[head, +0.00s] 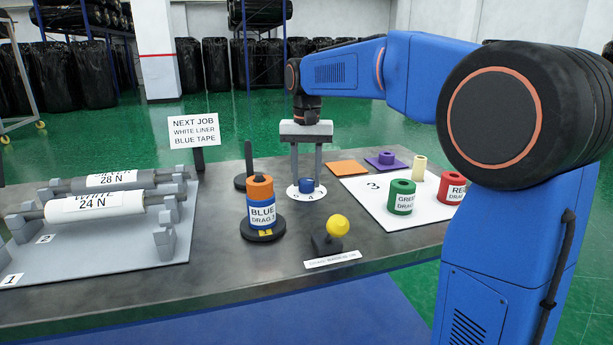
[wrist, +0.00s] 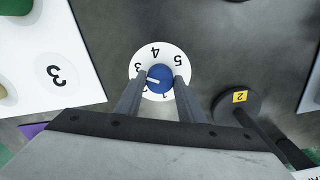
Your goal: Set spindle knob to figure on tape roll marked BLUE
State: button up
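My gripper (head: 307,183) points straight down over the spindle dial (head: 293,193), its two fingers apart on either side of the blue knob (head: 307,186). In the wrist view the fingers (wrist: 158,80) flank the knob (wrist: 162,78), with no clear contact visible. The knob's white pointer faces left, near the figure 3 on the white dial (wrist: 155,51); a finger partly hides the lower figures. The tape roll marked BLUE (head: 262,213), with an orange roll (head: 260,187) above it, stands on a black base.
A white mat marked 3 (head: 372,184) holds the green roll (head: 402,197), red roll (head: 452,188) and a cream roll (head: 419,168). A yellow ball knob (head: 338,225) stands in front. Liner rolls (head: 95,206) lie on a rack at left. A job sign (head: 195,131) stands behind.

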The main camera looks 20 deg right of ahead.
aim_at(307, 180)
jog(key=o, duration=0.3)
jog(key=shift+r, duration=0.1)
notch_tip(307, 180, up, 17)
jog(key=shift+r, duration=0.1)
dwell(0.4)
